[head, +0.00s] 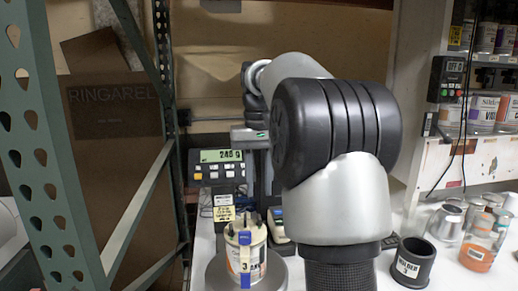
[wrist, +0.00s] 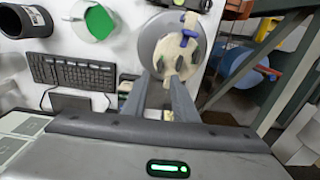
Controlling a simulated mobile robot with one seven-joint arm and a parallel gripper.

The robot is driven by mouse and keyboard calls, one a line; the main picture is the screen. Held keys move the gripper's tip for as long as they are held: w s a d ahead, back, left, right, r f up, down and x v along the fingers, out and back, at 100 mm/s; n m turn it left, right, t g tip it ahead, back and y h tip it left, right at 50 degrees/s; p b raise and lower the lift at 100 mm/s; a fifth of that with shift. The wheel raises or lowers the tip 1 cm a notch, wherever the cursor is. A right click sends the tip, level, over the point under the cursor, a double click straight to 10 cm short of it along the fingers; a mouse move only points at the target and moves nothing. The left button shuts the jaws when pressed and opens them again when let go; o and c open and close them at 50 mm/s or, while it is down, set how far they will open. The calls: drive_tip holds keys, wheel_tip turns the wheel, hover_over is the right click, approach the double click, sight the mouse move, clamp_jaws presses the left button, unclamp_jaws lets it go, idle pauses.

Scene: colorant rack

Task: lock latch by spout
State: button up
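A white can (head: 245,262) with a "3" label stands upright on a round scale pan (head: 215,275) in the head view. It has a blue latch (head: 245,238) at its upper rim and another blue part lower down. In the wrist view the can's pale lid (wrist: 178,48) is seen from above, with a blue latch (wrist: 190,34) and dark fittings. I cannot tell which fitting is the spout or whether the latch is locked. My gripper (wrist: 160,77) is open, its two grey fingers apart and pointing toward the lid's near edge. Contact is unclear. The arm hides the gripper in the head view.
A scale display (head: 221,156) stands behind the can. A black holder cup (head: 412,262) and several metal and orange containers stand at right. In the wrist view a keyboard (wrist: 72,72) and a cup of green paint (wrist: 98,22) lie left. A green rack post (head: 50,150) borders the left.

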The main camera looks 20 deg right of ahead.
wheel_tip(320, 180, up, 9)
drive_tip(key=p, duration=0.2)
drive_tip(key=shift+r, duration=0.2)
drive_tip(key=s+a+f+n+t+p, duration=0.1)
drive_tip(key=s+a+f+n+t, duration=0.15)
drive_tip(key=s+a, duration=0.9)
drive_tip(key=s+a+f+t, duration=0.2)
drive_tip(key=s+f+t, duration=0.1)
drive_tip(key=s+f, duration=0.6)
drive_tip(key=s, duration=0.3)
drive_tip(key=shift+a+f+n+p, duration=0.3)
drive_tip(key=shift+n, duration=0.05)
